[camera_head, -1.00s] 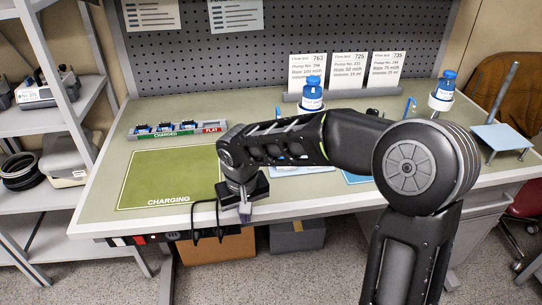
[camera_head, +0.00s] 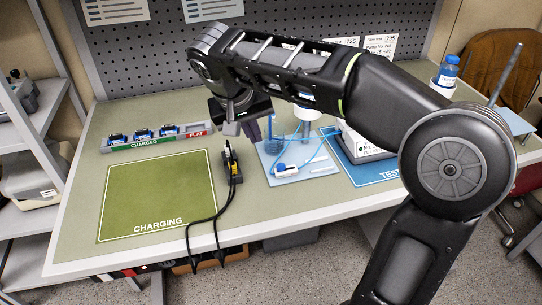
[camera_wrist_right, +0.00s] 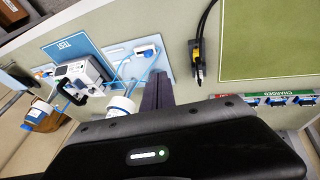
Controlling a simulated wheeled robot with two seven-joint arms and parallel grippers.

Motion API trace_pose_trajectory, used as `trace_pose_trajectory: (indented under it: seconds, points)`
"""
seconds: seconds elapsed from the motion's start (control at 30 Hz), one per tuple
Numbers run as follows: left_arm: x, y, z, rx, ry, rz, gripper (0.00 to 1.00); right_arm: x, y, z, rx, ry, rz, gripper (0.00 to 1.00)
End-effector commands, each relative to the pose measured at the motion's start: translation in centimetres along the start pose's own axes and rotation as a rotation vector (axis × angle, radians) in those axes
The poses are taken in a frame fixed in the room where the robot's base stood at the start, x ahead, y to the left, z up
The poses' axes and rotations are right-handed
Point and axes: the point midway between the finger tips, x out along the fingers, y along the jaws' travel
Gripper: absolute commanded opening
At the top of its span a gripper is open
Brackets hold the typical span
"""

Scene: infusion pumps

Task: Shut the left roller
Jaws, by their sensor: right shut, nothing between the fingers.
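A small white-and-blue roller clamp (camera_head: 285,169) lies on the light blue board (camera_head: 318,172), joined to clear blue tubing. It also shows in the right wrist view (camera_wrist_right: 146,50). I take it as the left roller; whether its wheel is open or shut is too small to tell. My right gripper (camera_head: 252,138) is over the table behind and left of the clamp, apart from it. In the right wrist view its dark fingers (camera_wrist_right: 158,90) are together and empty. My left gripper is not in view.
A black-and-yellow cable plug (camera_head: 230,165) stands left of the board, beside the green charging mat (camera_head: 155,195). A white pump (camera_head: 360,143) sits on the blue test mat (camera_head: 375,174), partly behind my arm. A charged/flat battery rack (camera_head: 158,140) is at the back left.

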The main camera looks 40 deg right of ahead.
Motion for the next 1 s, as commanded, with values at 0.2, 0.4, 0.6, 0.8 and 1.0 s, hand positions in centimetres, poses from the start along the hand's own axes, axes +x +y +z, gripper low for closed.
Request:
trace_pose_trajectory:
  seconds: [0.2, 0.4, 0.6, 0.8, 1.0]
  points:
    - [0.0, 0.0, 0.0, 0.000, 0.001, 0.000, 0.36, 0.5, 0.0, 0.0, -0.001, -0.002, 0.001, 0.00]
    - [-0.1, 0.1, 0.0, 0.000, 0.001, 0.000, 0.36, 2.5, 0.0, 0.1, 0.000, -0.004, 0.001, 0.00]
    - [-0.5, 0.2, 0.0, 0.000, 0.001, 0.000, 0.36, 6.1, 0.0, 0.1, -0.002, -0.005, 0.002, 0.00]
    - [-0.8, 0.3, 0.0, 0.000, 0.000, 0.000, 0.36, 10.2, 0.0, 0.1, -0.002, -0.006, 0.001, 0.00]
    - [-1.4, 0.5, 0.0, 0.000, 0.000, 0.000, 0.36, 12.5, 1.5, 0.7, 0.000, -0.003, 0.000, 0.00]
